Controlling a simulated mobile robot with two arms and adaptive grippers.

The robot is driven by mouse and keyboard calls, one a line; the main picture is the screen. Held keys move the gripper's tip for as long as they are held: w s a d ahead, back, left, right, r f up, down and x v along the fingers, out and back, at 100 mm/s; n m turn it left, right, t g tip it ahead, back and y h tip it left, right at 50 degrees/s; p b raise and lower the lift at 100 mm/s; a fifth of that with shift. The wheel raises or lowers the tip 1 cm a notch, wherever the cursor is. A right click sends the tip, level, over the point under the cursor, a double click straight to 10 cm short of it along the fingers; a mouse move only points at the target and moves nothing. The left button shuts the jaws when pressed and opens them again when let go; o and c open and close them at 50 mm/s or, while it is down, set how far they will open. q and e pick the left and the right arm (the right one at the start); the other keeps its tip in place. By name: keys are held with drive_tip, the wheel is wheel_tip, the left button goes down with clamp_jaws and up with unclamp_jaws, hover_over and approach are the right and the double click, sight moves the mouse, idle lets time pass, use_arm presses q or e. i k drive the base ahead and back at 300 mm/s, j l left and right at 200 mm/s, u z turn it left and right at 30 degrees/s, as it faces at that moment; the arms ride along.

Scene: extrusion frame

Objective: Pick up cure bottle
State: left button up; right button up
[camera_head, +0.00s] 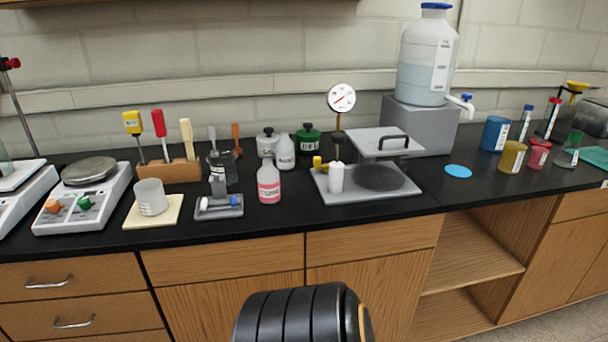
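Several small bottles and jars stand on the black bench, and their labels are too small to read, so I cannot tell which is the cure bottle. A white bottle with a pink lower part (268,184) stands upright near the front middle. A plain white bottle with a label (285,153) stands behind it. Neither gripper's fingers show, and nothing is seen held.
The grey press (380,178) with its raised lid stands right of the bottles. A grey tray (218,209) with small items lies to their left. A green jar (308,140) stands behind. A large water jug (425,60) sits on a grey block. A black ribbed part of mine shows at bottom centre.

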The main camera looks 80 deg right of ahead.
sight(269, 180)
drive_tip(key=z, duration=2.5)
